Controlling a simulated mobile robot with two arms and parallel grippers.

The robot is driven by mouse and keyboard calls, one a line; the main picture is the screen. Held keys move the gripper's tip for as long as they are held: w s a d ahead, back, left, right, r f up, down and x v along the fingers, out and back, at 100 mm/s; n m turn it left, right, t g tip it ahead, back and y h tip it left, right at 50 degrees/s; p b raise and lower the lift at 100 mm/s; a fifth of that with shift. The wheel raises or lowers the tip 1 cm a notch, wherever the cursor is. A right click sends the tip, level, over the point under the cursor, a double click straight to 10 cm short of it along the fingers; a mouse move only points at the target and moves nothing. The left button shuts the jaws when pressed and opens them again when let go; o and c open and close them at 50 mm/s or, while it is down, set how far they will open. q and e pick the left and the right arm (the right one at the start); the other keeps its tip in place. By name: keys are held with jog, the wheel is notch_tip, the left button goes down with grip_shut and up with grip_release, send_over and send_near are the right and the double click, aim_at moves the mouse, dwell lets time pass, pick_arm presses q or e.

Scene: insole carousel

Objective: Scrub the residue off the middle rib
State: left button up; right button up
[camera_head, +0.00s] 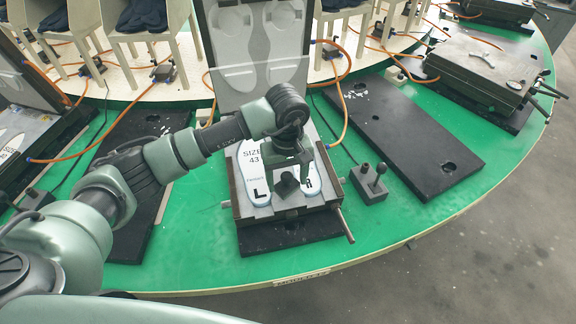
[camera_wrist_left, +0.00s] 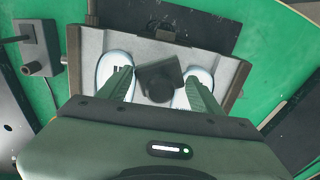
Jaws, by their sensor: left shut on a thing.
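The open mould (camera_head: 240,205) sits on the green table with its lid (camera_head: 262,60) raised behind it. Two white-and-blue insole shapes lie in its lower half, the left one (camera_head: 256,170) marked SIZE 43 and L, the right one (camera_head: 311,180) partly covered by my gripper. The middle rib between them is mostly hidden. My left gripper (camera_head: 288,172) is over the middle of the mould, shut on a dark block-like scrubber (camera_head: 286,185). The scrubber (camera_wrist_left: 160,80) sits tilted between the fingers in the left wrist view. I cannot tell whether it touches the rib. No residue is discernible.
A small control box with a lever (camera_head: 370,183) stands right of the mould. Dark plates lie on the table to the left (camera_head: 135,180) and right (camera_head: 405,135). Orange hoses (camera_head: 345,100) run behind. A closed mould (camera_head: 480,70) stands at the far right.

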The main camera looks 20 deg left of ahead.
pick_arm(q)
jog(key=shift+w+r+p, duration=0.15)
jog(key=shift+r+p, duration=0.15)
jog(key=shift+r, duration=0.6)
jog(key=shift+r+p, duration=0.6)
jog(key=shift+r, duration=1)
